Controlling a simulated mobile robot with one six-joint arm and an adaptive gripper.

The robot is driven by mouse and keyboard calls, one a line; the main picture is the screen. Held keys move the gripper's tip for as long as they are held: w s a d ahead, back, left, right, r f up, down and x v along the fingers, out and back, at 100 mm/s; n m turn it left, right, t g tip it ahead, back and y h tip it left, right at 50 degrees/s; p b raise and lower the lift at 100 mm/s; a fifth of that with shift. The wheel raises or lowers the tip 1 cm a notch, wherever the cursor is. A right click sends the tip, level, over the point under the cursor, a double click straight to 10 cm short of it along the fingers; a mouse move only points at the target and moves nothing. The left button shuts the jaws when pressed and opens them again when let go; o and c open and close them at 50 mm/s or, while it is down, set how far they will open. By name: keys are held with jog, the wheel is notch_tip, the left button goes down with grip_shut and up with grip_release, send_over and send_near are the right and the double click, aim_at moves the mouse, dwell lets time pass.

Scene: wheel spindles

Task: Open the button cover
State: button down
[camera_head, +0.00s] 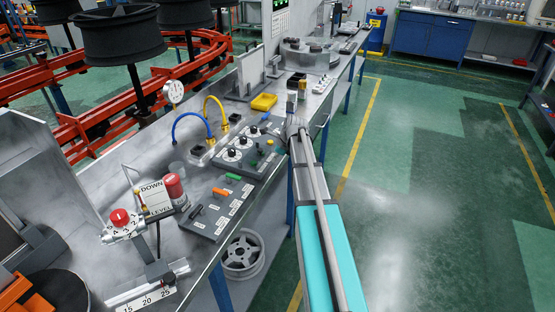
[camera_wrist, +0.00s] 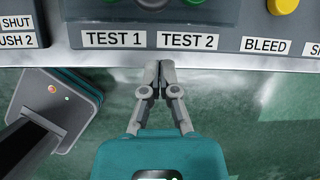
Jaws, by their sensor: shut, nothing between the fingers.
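My gripper (camera_wrist: 159,72) is shut and empty, its fingertips together at the panel's front edge below the TEST 1 label (camera_wrist: 112,39) and TEST 2 label (camera_wrist: 187,41). In the head view my gripper (camera_head: 294,127) is at the right edge of the control panel (camera_head: 224,165). A yellow button (camera_wrist: 283,5) is partly in view above the BLEED label (camera_wrist: 266,45). I cannot clearly pick out the button cover in either view.
A second panel (camera_head: 208,222) with an orange and a green handle lies nearer on the bench. Blue (camera_head: 190,116) and yellow (camera_head: 215,99) hoses arch behind the control panel. The green floor (camera_head: 420,190) to the right is clear.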

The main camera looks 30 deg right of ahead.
aim_at(265, 156)
jog(key=shift+w+a+f, duration=0.1)
jog(key=shift+w+f, duration=0.1)
jog(key=shift+f, duration=0.25)
jog(key=shift+w+a+r, duration=0.15)
jog(key=shift+a+r, duration=0.05)
jog(key=shift+r, duration=0.3)
jog(key=shift+w+a+r+p, duration=0.8)
jog(key=shift+r+p, duration=0.2)
jog(key=shift+p, duration=0.25)
jog(key=shift+d+r, duration=0.15)
